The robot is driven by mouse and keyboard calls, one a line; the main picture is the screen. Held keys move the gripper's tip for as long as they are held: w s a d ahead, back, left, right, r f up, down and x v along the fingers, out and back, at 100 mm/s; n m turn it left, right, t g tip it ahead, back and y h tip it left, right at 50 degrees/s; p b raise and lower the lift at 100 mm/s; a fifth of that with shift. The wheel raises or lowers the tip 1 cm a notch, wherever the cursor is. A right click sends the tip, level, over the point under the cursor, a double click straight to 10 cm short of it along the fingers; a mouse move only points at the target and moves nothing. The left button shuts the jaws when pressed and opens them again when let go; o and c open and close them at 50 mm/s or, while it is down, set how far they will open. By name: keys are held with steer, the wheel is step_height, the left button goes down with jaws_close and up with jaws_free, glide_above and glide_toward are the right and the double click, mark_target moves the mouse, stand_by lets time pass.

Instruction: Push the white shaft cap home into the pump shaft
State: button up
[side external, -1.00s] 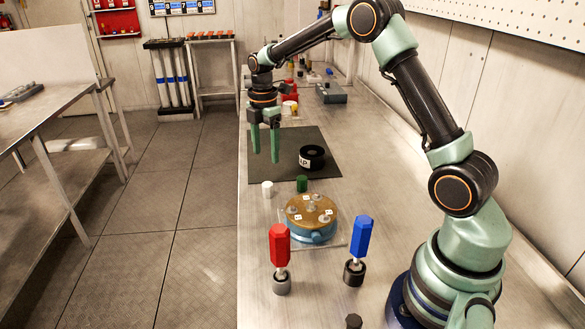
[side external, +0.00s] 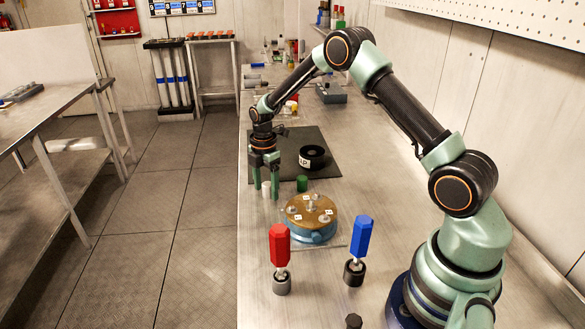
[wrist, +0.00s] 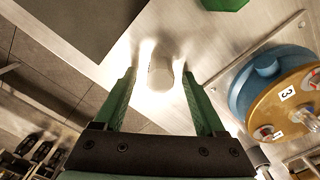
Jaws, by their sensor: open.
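The white shaft cap (side external: 267,188) stands upright on the bench, left of the pump. In the wrist view the cap (wrist: 160,72) lies between the two green fingers, with a visible gap on each side. My gripper (side external: 269,190) is open and lowered around the cap; it also shows in the wrist view (wrist: 162,85). The pump (side external: 311,222) has a blue body and a brass-coloured top with several small fittings and white number tags. In the wrist view the pump (wrist: 262,85) is at the right. I cannot make out which fitting is the shaft.
A green piece (side external: 302,184) stands right of the cap. A dark mat (side external: 320,140) behind carries a black ring (side external: 312,157). A red-handled tool (side external: 280,250) and a blue-handled tool (side external: 361,240) stand upright in front of the pump. Bench lies bare at the far right.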

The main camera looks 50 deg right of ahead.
mark_target(266, 185)
steer(key=shift+f, duration=0.15)
jaws_close()
step_height(266, 185, up, 20)
stand_by(0.8)
steer(key=shift+s, duration=0.1)
